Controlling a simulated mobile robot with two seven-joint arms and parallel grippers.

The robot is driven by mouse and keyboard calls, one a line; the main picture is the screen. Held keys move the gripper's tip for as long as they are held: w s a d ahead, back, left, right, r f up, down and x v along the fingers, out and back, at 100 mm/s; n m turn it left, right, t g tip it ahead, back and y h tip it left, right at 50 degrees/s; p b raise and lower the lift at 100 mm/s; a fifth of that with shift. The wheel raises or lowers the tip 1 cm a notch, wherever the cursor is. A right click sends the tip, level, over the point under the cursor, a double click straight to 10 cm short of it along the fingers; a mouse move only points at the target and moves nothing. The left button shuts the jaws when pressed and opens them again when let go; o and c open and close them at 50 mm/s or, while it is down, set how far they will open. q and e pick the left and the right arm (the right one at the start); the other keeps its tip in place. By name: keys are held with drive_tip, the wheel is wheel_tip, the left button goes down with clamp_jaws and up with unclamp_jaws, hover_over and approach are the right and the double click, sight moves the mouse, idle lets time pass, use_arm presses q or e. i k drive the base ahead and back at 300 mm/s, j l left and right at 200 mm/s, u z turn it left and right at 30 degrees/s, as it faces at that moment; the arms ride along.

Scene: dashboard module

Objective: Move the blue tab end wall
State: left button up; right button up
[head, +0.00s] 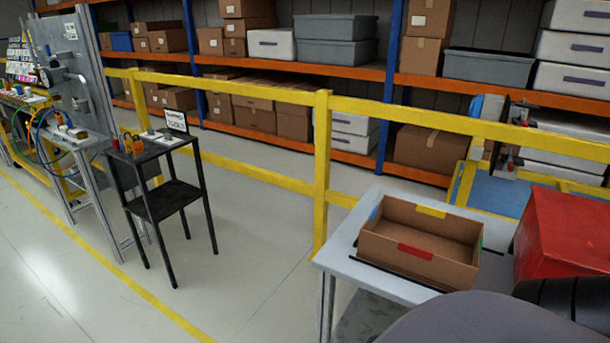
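An open brown cardboard box (390,250) sits on the light grey table (345,230) at the right of the head view. Its blue tab end wall (373,218) is the short wall at the left end, standing upright, with the blue tab near its top. A yellow tab (432,211) is on the far long wall, a red tab (416,251) on the near long wall, and a green tab (480,245) on the right end wall. The box looks empty, though part of its floor is hidden by the near wall. Neither gripper is in view.
A red box (560,240) stands right of the cardboard box. A yellow rail fence (322,170) runs behind the table, before shelves of cartons and bins. A black stand (170,200) is at the left. The floor between stand and table is clear.

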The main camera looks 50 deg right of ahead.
sight(374, 219)
drive_tip(key=i+z, duration=0.2)
drive_tip(key=i, duration=0.3)
drive_tip(key=i+j+z, duration=0.25)
drive_tip(key=i, duration=0.25)
drive_tip(key=i+z, duration=0.25)
drive_tip(key=z, duration=0.25)
drive_tip(key=i+j+z, duration=0.2)
drive_tip(key=z, duration=0.3)
drive_tip(key=i+j+z, duration=0.2)
drive_tip(key=z, duration=0.25)
drive_tip(key=i+j+z, duration=0.15)
drive_tip(key=j+z, duration=0.2)
drive_tip(key=z, duration=0.15)
drive_tip(key=i+j+z, duration=0.15)
drive_tip(key=z, duration=0.25)
drive_tip(key=j+z, duration=0.4)
drive_tip(key=i+j+z, duration=0.1)
drive_tip(key=j+z, duration=0.15)
drive_tip(key=z, duration=0.15)
drive_tip(key=j+z, duration=0.4)
drive_tip(key=i+l, duration=0.05)
